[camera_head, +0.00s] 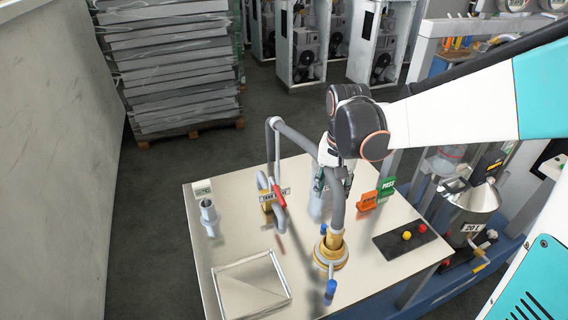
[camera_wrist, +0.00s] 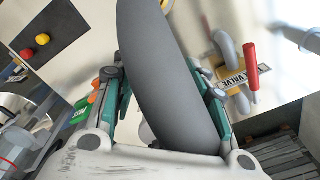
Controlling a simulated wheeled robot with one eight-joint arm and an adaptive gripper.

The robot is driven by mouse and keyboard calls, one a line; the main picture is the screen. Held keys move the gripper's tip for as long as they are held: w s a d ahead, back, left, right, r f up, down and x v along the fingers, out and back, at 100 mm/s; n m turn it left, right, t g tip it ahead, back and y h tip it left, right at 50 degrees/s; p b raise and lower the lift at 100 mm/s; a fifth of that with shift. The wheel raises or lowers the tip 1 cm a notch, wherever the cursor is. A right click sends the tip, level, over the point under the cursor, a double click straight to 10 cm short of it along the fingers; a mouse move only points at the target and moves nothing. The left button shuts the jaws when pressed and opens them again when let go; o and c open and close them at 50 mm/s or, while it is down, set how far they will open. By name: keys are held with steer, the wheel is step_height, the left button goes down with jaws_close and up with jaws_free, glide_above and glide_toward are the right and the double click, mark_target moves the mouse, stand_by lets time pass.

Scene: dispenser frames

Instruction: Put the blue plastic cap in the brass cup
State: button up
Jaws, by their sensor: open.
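No loose blue cap can be made out for sure. Two blue plastic ends, a lower one (camera_head: 330,289) and an upper one (camera_head: 323,229), show at the brass fitting (camera_head: 330,258) on the table in the head view. This round fitting is the most cup-like brass thing; a grey pipe rises from it.
On the pale table (camera_head: 232,243) are a brass valve with a red handle (camera_head: 279,195), a grey cup-like piece (camera_head: 208,212), a square tray (camera_head: 284,271), orange and green signs (camera_head: 387,187), and a dark pad (camera_head: 392,248) with red and yellow balls. The arched pipe crowds my gripper.

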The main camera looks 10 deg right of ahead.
step_height(320, 180, down, 2)
steer(key=w, duration=0.1)
steer(key=b, duration=0.3)
glide_above(324, 226)
steer(key=shift+m+g, duration=0.3)
steer(key=f, duration=0.8)
steer(key=shift+w+d+f, duration=0.1)
steer(key=shift+d+f, duration=0.15)
steer(key=f+b, duration=0.2)
steer(key=f, duration=0.3)
steer(key=shift+a+f+b, duration=0.1)
steer(key=shift+a+b, duration=0.1)
steer(key=shift+b, duration=0.2)
jaws_close()
